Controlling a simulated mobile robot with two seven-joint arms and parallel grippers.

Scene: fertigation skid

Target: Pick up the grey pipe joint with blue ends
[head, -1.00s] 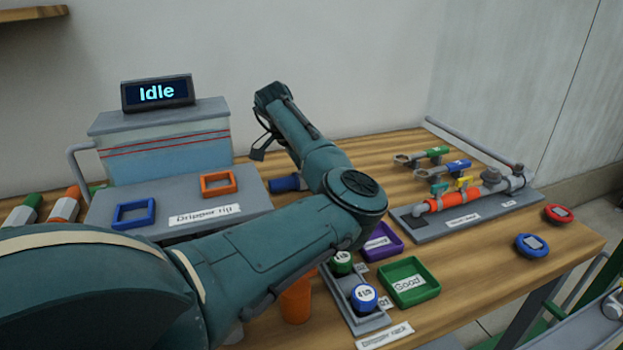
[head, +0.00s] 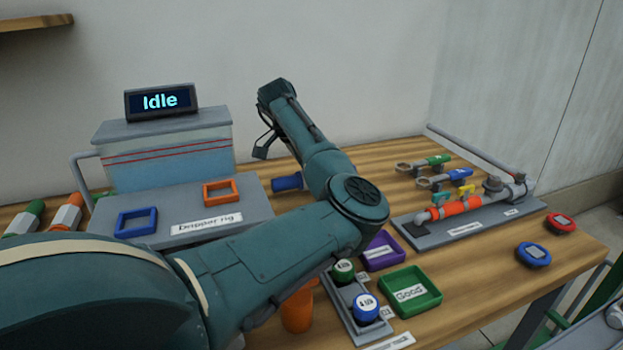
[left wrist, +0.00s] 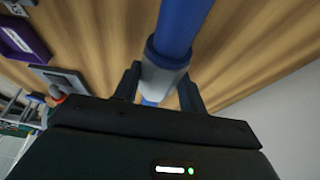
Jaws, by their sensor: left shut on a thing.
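The grey pipe joint with blue ends shows in the left wrist view as a grey collar (left wrist: 162,76) with a long blue end above it. My left gripper (left wrist: 160,85) is shut on it, one dark finger on each side. The joint appears a little above the wooden table. My right gripper is in neither view.
The dripper rig (head: 190,228) stands left of the joint, with blue and orange square frames on it. A purple tray (head: 385,262) and green tray (head: 436,297) lie right of my arm. A valve board (head: 412,232) is farther right. The back middle of the table looks clear.

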